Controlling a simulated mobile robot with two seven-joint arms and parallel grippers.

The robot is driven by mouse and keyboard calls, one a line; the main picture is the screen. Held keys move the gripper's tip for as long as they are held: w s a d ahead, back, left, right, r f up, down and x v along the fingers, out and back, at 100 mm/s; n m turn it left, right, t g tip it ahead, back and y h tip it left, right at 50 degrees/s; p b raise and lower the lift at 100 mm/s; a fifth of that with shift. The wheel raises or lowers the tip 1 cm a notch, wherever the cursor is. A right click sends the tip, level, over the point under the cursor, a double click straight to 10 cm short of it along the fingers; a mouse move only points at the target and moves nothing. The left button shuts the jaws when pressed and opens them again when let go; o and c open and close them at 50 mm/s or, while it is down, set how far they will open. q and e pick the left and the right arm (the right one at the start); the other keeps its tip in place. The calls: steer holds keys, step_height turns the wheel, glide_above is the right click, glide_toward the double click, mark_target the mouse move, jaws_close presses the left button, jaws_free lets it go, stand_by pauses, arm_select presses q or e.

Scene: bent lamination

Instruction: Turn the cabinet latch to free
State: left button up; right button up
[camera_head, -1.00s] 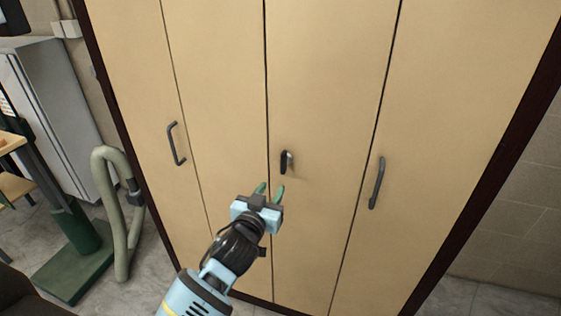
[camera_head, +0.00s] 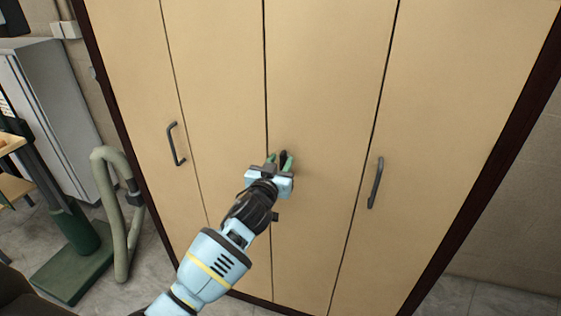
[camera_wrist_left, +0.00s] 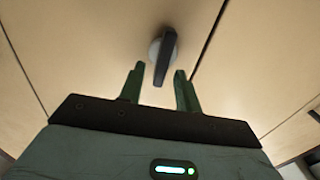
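The cabinet (camera_head: 320,90) has tan door panels. Its latch (camera_head: 284,154) is a small dark lever on the middle panel, mostly hidden by my gripper in the head view. In the left wrist view the latch (camera_wrist_left: 164,54) is a dark elongated handle on a round light base, nearly upright in the picture. My left gripper (camera_head: 278,160) is at the latch. Its green fingers (camera_wrist_left: 158,82) are open, one on each side of the handle's lower end, with a visible gap on both sides. My right gripper is not in view.
Dark bar handles are on the left panel (camera_head: 176,144) and right panel (camera_head: 376,183). A thick hose (camera_head: 117,215) and a green stand (camera_head: 75,255) are at the left, near a grey cabinet (camera_head: 50,110). The area before the right doors is clear.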

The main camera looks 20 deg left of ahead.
arm_select(q)
steer(key=shift+w, duration=0.5)
steer(key=shift+c, duration=0.4)
jaws_close()
